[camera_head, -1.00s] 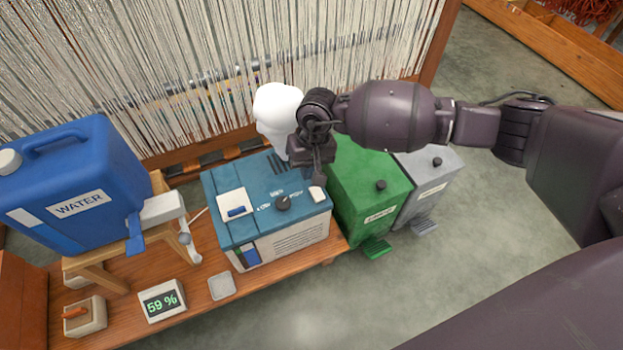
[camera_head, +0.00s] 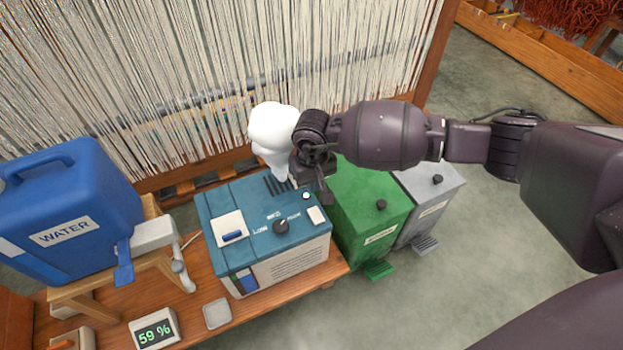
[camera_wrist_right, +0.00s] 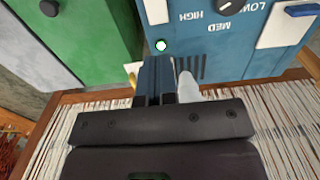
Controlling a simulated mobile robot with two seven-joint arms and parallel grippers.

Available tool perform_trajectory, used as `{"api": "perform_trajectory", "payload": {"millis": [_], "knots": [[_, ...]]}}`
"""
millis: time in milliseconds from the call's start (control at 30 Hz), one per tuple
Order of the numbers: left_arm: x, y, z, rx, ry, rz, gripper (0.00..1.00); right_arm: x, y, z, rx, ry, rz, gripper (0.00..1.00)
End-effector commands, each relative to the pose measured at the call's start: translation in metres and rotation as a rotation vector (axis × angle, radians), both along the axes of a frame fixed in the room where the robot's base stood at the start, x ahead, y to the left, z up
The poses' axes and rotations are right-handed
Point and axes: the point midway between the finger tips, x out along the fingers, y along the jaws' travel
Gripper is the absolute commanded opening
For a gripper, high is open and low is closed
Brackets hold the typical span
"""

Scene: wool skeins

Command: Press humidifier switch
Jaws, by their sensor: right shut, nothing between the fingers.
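The humidifier (camera_head: 262,238) is a blue-topped box with a cream front on the wooden bench. Its top has a dial (camera_head: 281,227) marked LOW, MED, HIGH and a white switch (camera_head: 316,215) near the right edge. A small round light (camera_head: 306,196) behind the switch glows pale green; it also shows in the right wrist view (camera_wrist_right: 160,45). White mist (camera_head: 272,135) rises from the back vent slots. My right gripper (camera_head: 326,196) is shut and empty, near the back right corner of the top, behind the switch. My left gripper is out of view.
A blue water container (camera_head: 65,205) stands on a wooden stand at left. A display (camera_head: 154,329) reads 59 %. Green (camera_head: 372,210) and grey (camera_head: 428,203) bins stand right of the bench. A loom with pale threads (camera_head: 200,80) is behind. Floor at front right is clear.

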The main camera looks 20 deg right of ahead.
Motion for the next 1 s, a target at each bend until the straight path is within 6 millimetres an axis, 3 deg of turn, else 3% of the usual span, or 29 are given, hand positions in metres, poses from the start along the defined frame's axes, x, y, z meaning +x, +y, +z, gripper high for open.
{"api": "perform_trajectory", "payload": {"millis": [33, 100, 500, 700, 1000], "knots": [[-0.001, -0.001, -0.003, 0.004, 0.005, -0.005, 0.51, -0.003, 0.000, -0.018, 0.001, 0.012, -0.001, 0.00], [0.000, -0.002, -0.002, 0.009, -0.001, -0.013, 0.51, -0.004, 0.000, -0.031, 0.001, 0.012, 0.000, 0.00], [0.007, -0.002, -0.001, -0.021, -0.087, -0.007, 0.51, -0.003, 0.000, -0.092, 0.001, 0.009, 0.000, 0.00], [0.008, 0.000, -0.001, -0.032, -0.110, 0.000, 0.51, -0.001, 0.000, -0.104, 0.000, 0.003, 0.000, 0.00], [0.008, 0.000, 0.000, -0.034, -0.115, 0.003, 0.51, 0.000, 0.000, -0.104, 0.000, 0.000, 0.000, 0.00]]}}
